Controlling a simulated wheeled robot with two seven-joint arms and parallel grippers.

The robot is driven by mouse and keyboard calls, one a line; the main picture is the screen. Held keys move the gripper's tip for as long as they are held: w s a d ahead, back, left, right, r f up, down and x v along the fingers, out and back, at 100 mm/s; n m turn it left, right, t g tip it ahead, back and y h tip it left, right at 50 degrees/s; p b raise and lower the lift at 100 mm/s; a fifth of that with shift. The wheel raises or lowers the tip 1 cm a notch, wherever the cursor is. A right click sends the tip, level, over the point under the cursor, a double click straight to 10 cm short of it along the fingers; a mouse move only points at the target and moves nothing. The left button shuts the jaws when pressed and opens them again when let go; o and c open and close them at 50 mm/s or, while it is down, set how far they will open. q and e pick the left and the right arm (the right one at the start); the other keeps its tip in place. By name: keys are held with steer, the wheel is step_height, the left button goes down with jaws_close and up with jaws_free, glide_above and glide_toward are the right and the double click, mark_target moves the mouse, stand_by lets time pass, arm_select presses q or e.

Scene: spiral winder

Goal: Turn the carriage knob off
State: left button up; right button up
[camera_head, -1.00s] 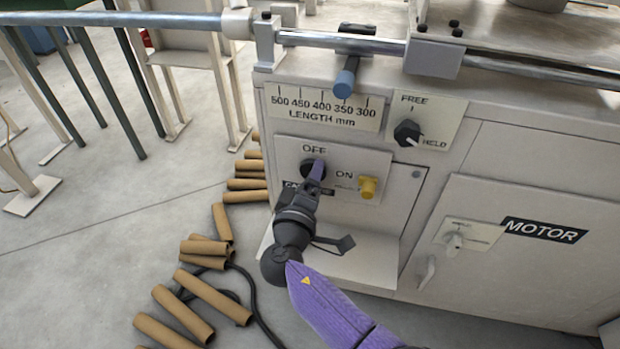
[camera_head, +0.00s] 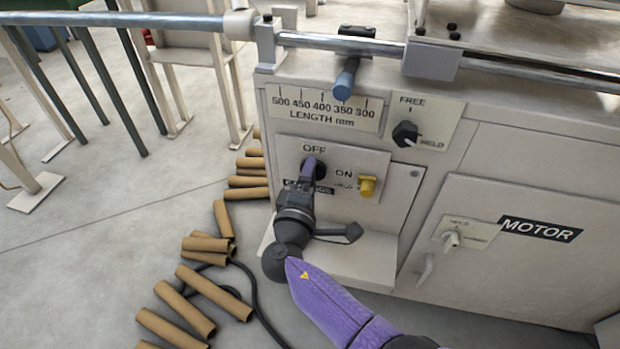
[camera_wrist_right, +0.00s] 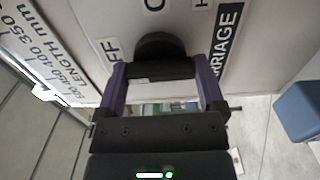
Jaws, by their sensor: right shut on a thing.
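The carriage knob (camera_head: 320,171) is a dark round knob on a pale panel, between the OFF mark above it and the ON mark to its right. My right gripper (camera_head: 309,170) comes up from below, its purple fingers at the knob, and is shut on it. In the right wrist view the knob (camera_wrist_right: 160,46) shows as a dark disc with its grip bar between the two fingers (camera_wrist_right: 161,75). The knob's pointer is hidden by the gripper, and its label below is partly covered. My left gripper is not in view.
A yellow push button (camera_head: 367,186) sits right of the knob. A FREE/HELD knob (camera_head: 406,133) is above right, and a MOTOR switch (camera_head: 451,238) is further right. A pale shelf (camera_head: 350,258) juts out below. Cardboard tubes (camera_head: 214,292) lie on the floor at left.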

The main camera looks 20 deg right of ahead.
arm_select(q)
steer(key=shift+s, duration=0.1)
arm_select(e)
steer(key=o, duration=0.9)
steer(key=shift+c, duration=0.2)
steer(key=shift+o, duration=0.5)
arm_select(q)
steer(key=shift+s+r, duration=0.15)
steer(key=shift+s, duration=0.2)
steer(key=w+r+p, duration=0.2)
steer(key=p, duration=0.1)
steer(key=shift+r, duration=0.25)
arm_select(e)
steer(key=v, duration=1)
